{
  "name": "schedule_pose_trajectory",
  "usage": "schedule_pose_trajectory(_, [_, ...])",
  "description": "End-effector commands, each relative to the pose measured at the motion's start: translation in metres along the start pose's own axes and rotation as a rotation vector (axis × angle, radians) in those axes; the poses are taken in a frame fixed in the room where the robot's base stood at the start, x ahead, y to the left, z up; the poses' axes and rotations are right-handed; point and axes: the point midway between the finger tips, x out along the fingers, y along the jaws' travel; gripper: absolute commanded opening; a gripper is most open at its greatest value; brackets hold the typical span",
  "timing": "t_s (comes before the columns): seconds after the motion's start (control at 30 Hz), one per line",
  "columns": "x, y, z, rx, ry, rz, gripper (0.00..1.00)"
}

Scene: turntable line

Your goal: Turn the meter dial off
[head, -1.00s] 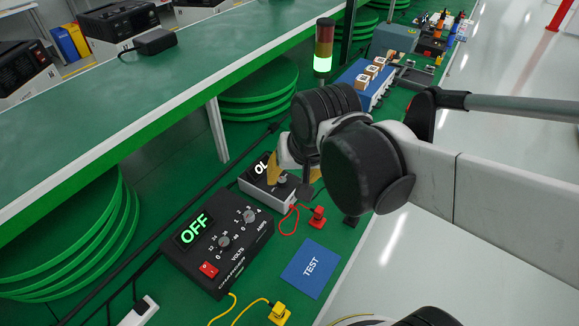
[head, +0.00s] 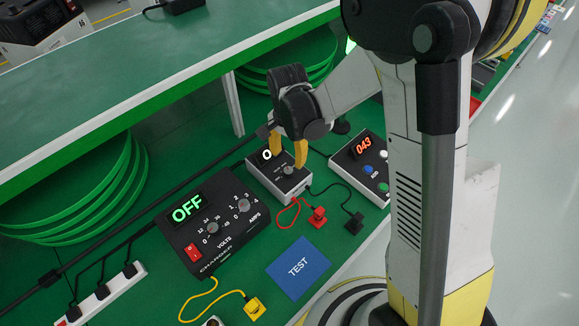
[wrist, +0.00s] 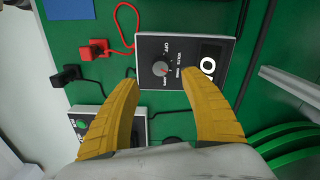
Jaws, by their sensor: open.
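The meter is a small box with a light rim and a dark face (head: 264,187), behind the charger on the green bench; it also shows in the wrist view (wrist: 148,48). Its round grey dial (wrist: 160,68) sits below the OFF mark in the wrist view. Its pointer is too small to read surely. The meter's display (wrist: 208,65) is lit, with an O and part of another letter showing. My gripper (head: 289,158) is open above the meter. Its yellow fingers stand on either side of the dial in the wrist view, with no clear contact.
A black charger (head: 212,225) reading OFF stands beside the meter. A box showing 043 (head: 366,147) is on the other side. Red (head: 318,217) and black (head: 354,223) plugs and a blue TEST mat (head: 298,267) lie in front. A raised green shelf (head: 130,75) runs behind.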

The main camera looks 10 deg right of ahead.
Motion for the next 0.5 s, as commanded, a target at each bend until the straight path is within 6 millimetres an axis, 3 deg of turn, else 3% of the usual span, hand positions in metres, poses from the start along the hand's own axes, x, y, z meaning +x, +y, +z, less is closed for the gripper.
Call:
schedule_pose_trajectory(0.03, [0.014, 0.0, 0.0, 0.0, 0.0, 0.0, 0.53])
schedule_pose_trajectory(0.2, [0.048, 0.0, -0.001, -0.001, 0.001, -0.001, 0.53])
schedule_pose_trajectory(0.5, [0.076, 0.0, 0.0, -0.001, 0.001, -0.001, 0.53])
